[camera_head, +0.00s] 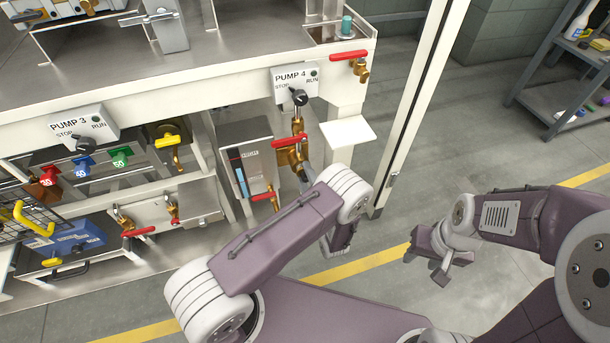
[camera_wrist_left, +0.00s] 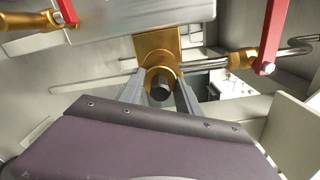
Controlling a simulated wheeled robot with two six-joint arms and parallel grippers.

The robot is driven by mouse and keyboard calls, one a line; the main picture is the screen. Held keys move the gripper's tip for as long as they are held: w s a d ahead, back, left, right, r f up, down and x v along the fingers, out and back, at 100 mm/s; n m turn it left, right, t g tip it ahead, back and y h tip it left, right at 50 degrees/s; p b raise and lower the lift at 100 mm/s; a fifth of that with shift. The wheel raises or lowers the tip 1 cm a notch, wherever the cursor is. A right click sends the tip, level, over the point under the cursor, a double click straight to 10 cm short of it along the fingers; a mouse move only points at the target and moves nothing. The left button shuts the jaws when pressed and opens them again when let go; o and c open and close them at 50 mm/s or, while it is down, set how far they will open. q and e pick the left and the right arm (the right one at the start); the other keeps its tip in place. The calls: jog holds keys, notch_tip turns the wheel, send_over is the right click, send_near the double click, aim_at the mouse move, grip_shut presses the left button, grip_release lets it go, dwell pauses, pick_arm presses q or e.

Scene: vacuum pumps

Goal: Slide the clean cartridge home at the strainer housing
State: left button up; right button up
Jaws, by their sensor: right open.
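The brass strainer housing (camera_head: 290,157) is on the pipework below the PUMP 4 panel, partly hidden by my left arm. In the left wrist view the brass body (camera_wrist_left: 160,46) is straight ahead, with a round brass collar. A short dark cylinder end (camera_wrist_left: 160,91) points at the camera from this collar; I cannot tell for sure whether it is the cartridge. My left gripper (camera_wrist_left: 160,78) has a grey finger on each side of the collar; whether they press on it is unclear. My right gripper (camera_head: 438,262) is open and empty, over the floor, away from the housing.
Red valve levers (camera_wrist_left: 273,30) flank the housing, one each side in the left wrist view. A white shelf plate (camera_head: 347,131) and a white post (camera_head: 420,100) stand right of it. The floor around my right gripper is clear. A grey rack (camera_head: 548,100) stands far right.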

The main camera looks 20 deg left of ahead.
pick_arm(q)
jog(key=o, duration=0.4)
jog(key=shift+o, duration=0.2)
jog(key=p+v, duration=0.4)
jog(key=v, duration=0.5)
jog(key=shift+p, duration=0.35)
